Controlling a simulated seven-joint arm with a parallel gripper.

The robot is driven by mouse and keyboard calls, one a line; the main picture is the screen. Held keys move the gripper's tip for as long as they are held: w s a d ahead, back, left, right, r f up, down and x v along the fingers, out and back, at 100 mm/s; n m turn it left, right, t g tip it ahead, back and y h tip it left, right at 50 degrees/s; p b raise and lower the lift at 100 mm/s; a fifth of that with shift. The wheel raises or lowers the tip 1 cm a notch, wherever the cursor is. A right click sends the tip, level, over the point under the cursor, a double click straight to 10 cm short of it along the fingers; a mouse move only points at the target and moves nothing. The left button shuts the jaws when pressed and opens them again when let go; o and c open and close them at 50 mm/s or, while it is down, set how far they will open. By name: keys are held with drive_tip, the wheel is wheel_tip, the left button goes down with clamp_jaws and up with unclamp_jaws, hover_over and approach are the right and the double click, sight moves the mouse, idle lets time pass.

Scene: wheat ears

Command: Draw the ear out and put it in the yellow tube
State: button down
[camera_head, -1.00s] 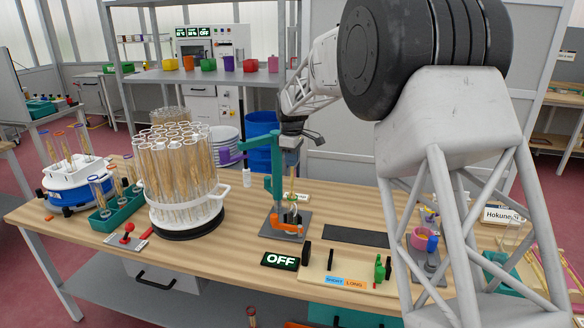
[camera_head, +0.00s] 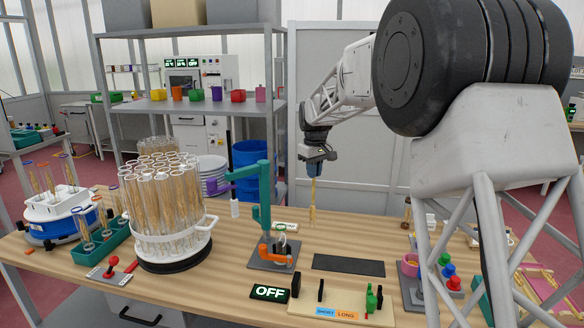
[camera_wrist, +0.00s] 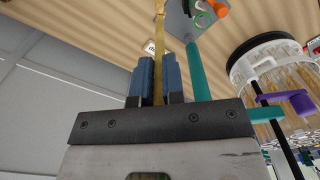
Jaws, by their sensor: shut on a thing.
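My gripper (camera_head: 315,163) is shut on a straw-coloured wheat ear (camera_head: 313,194), which hangs down from the jaws above the bench. In the wrist view the ear's stalk (camera_wrist: 159,65) runs between the two blue fingers (camera_wrist: 158,80). The ear is clear of the teal stand (camera_head: 264,205) with the orange clamp (camera_head: 276,254), to its right. Tubes with coloured rims stand in the blue-and-white holder (camera_head: 62,208) at the left. More tubes stand in the green rack (camera_head: 101,247). I cannot tell which tube is the yellow one.
A round white carousel (camera_head: 172,246) full of tubes stands left of the teal stand. A dark mat (camera_head: 348,265) lies bare to the right. The OFF sign (camera_head: 269,293) and a wooden tray (camera_head: 325,310) are at the front. My arm covers part of the right side.

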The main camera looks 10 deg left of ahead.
drive_tip(key=d+f+m, duration=0.3)
drive_tip(key=d, duration=0.7)
drive_tip(key=s+d+f+m, duration=0.1)
drive_tip(key=d+f+m, duration=0.15)
drive_tip(key=d, duration=0.75)
drive_tip(key=d+f+m, duration=0.2)
drive_tip(key=d+m, duration=0.2)
drive_tip(key=d, duration=0.6)
drive_tip(key=w+d+r+n, duration=0.1)
drive_tip(key=d+r+n, duration=0.2)
drive_tip(key=r+n, duration=0.3)
drive_tip(key=w+d+r+n, duration=0.1)
drive_tip(key=d+r+n, duration=0.3)
drive_tip(key=r+n, duration=0.2)
drive_tip(key=shift+w+r, duration=0.15)
drive_tip(key=shift+r, duration=0.45)
drive_tip(key=shift+f, duration=0.1)
